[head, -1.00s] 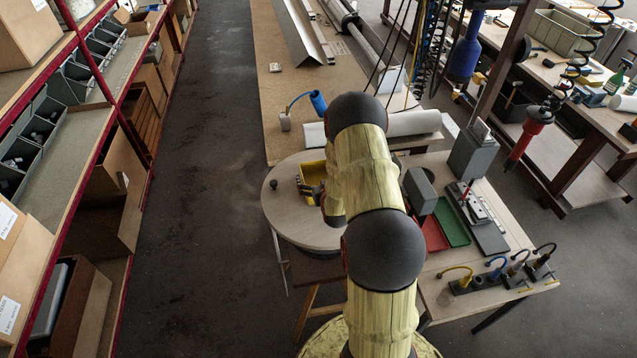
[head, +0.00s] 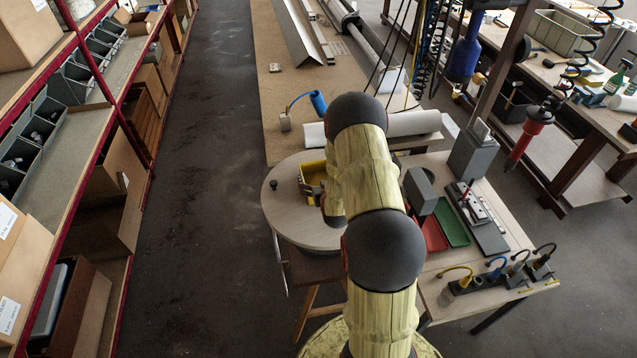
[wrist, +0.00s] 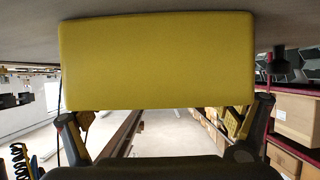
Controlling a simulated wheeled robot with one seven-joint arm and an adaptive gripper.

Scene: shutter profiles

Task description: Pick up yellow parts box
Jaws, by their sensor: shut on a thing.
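The yellow parts box (head: 312,172) is at the round grey turntable (head: 290,222), partly hidden behind my arm in the head view. In the wrist view the yellow box (wrist: 157,60) fills the upper middle, with one broad plain face toward the camera. My gripper (wrist: 165,125) is shut on the box, with one dark finger at each lower side of it. In the head view my gripper (head: 312,190) is small and mostly covered by the arm. I cannot tell whether the box touches the turntable.
A dark knob (head: 273,184) stands on the turntable's left edge. A red tray (head: 434,236) and a green tray (head: 452,222) lie on the bench to the right. A blue cylinder (head: 318,102) on a curved stem stands behind. Shelving (head: 75,130) lines the left, beyond an open floor aisle.

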